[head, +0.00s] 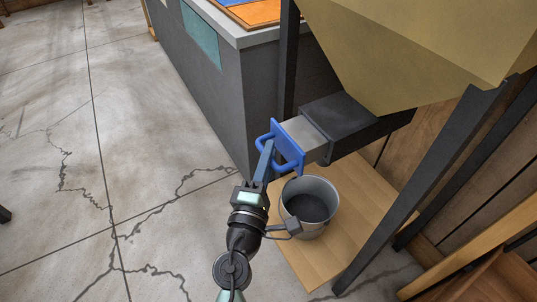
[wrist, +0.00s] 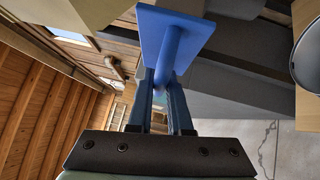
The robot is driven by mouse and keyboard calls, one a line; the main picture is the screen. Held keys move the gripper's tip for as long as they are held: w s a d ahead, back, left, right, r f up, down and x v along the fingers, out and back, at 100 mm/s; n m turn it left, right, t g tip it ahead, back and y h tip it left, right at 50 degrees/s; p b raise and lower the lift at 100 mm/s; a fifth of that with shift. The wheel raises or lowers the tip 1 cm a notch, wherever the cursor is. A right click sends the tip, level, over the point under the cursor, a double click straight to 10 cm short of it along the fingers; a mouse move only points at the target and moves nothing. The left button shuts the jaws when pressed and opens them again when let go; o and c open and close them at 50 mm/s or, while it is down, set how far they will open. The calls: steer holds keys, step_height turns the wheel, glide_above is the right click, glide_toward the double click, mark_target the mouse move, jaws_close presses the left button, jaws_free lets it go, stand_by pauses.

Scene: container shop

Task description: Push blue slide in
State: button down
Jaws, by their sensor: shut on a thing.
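The blue slide (head: 288,146) has a blue end plate with a loop handle, and a grey slab runs from it into a dark housing (head: 345,117). A length of the grey slab shows between the plate and the housing, so the slide stands partly out. My gripper (head: 265,157) reaches up from below and is shut on the blue handle. In the wrist view the fingers of my gripper (wrist: 161,92) close around the handle bar, with the blue plate (wrist: 172,36) just beyond. The fingers hide part of the bar.
A yellow hopper (head: 430,45) stands above the housing on dark legs. A grey metal bucket (head: 328,222) stands on a wooden board (head: 288,253) below the slide. A grey counter (head: 205,75) is at the left of the slide. The cracked concrete floor at the left is clear.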

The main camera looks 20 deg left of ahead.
mark_target(300, 142)
stand_by(0.7)
steer(key=w+d, duration=0.4)
steer(key=w, duration=0.1)
steer(key=shift+w+d+b, duration=0.2)
steer(key=shift+w+b, duration=0.15)
steer(key=shift+b, duration=0.05)
steer(key=shift+d+r, duration=0.1)
steer(key=shift+d, duration=0.05)
steer(key=shift+w, duration=0.1)
steer(key=c, duration=0.8)
jaws_free()
steer(key=shift+c, duration=0.2)
